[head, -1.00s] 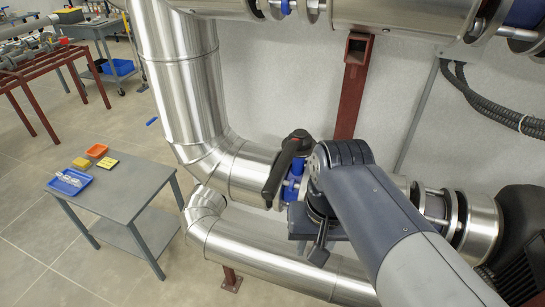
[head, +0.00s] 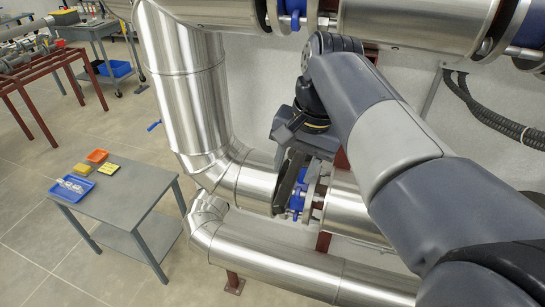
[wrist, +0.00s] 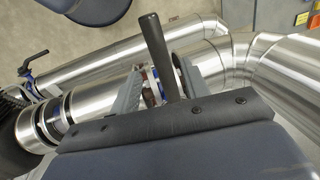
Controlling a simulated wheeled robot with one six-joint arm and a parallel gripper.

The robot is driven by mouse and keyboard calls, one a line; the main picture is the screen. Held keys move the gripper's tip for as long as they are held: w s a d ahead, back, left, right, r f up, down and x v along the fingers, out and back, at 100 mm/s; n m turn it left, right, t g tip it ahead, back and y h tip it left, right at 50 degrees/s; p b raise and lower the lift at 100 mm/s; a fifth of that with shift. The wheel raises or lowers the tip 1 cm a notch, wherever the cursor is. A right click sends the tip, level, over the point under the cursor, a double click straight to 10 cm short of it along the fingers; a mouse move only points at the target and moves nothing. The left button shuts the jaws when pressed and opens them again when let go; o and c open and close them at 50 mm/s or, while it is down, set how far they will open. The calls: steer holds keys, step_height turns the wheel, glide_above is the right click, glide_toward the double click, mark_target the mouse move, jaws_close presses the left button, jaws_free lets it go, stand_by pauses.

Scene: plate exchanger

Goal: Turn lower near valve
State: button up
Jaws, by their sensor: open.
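The lower valve has a blue body (head: 297,203) on the silver pipe and a long black lever handle (head: 288,182). My gripper (head: 302,148) is above this valve, over the upper end of the lever, and hides part of it. In the wrist view the black lever (wrist: 160,48) stands between the two grey fingers of my gripper (wrist: 160,82). The fingers are apart, with a gap visible on each side of the lever. Part of the blue valve body (wrist: 152,90) shows behind the lever.
An upper pipe (head: 415,22) with blue fittings runs close above my arm. A lower silver pipe (head: 275,265) passes below the valve. A grey table (head: 128,195) with a blue tray (head: 72,187) stands at left. Another valve with a black handle (wrist: 33,62) shows in the wrist view.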

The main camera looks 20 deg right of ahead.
mark_target(288, 185)
steer(key=f, duration=0.3)
steer(key=a+f, duration=0.1)
steer(key=f, duration=0.1)
steer(key=shift+w, duration=0.25)
steer(key=shift+d, duration=0.1)
jaws_close()
